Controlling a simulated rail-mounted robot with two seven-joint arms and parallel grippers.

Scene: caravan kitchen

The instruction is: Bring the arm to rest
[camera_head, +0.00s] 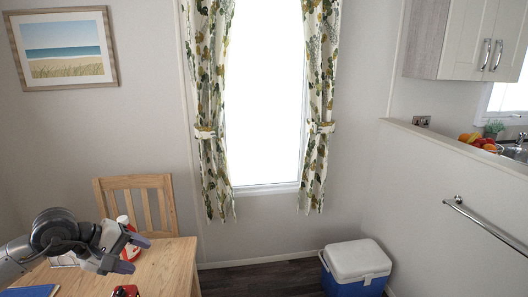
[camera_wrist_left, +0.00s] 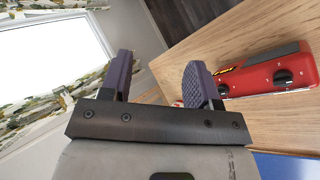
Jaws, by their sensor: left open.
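My left arm comes in from the left in the head view, with its gripper (camera_head: 133,254) above the wooden table (camera_head: 165,270). The gripper is open, and nothing shows between its fingers. In the left wrist view its two purple-grey fingers (camera_wrist_left: 158,82) stand apart, with the table (camera_wrist_left: 205,45) beyond and to the right. My right arm and gripper are not in either view.
A white and red bottle (camera_head: 124,222) stands on the table behind the gripper. A red device with black knobs (camera_wrist_left: 265,75) and a blue item (camera_head: 30,291) lie there too. A wooden chair (camera_head: 138,190) stands behind; a blue-white cool box (camera_head: 356,262) is on the floor.

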